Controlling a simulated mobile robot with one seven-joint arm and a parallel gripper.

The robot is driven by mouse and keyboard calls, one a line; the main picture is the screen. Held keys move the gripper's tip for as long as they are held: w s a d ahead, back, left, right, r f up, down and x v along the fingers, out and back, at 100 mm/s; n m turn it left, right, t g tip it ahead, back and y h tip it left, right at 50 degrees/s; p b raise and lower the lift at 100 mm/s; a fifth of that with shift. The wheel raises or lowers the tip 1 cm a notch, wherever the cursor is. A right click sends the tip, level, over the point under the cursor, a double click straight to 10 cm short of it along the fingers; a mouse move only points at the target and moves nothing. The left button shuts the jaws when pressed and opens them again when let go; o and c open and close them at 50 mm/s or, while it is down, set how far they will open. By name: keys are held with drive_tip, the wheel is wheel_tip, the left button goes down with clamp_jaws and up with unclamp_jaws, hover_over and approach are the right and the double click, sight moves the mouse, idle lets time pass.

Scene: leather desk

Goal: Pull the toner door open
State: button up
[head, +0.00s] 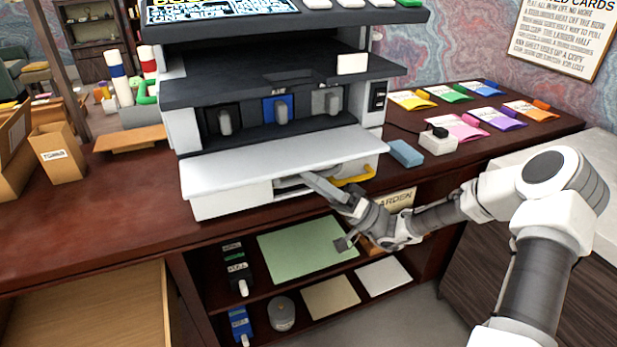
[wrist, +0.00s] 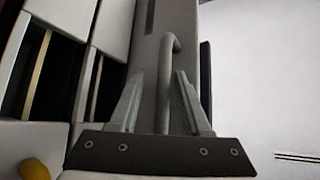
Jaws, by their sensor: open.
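The toner door (head: 275,158) is a wide pale panel on the front of the printer (head: 182,125). It lies folded down, close to level, below the toner bay, and the black, blue and grey toner units are exposed behind it. My gripper (head: 308,179) is at the door's front edge, its fingers reaching partly under it. In the wrist view my gripper (wrist: 158,78) is open, with a finger on each side of a grey bar handle (wrist: 165,105). I cannot tell whether either finger touches the bar. The handle is hidden in the head view.
A yellow handle (head: 355,176) is on the printer front right of my fingers. A blue block (head: 406,153) and a white box (head: 438,142) stand right of the printer, with coloured packets behind. A shelf with a green mat (head: 305,251) is below.

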drive_tip(key=p+v, duration=0.2)
drive_tip(key=v, duration=1.5)
drive_tip(key=shift+f, duration=0.2)
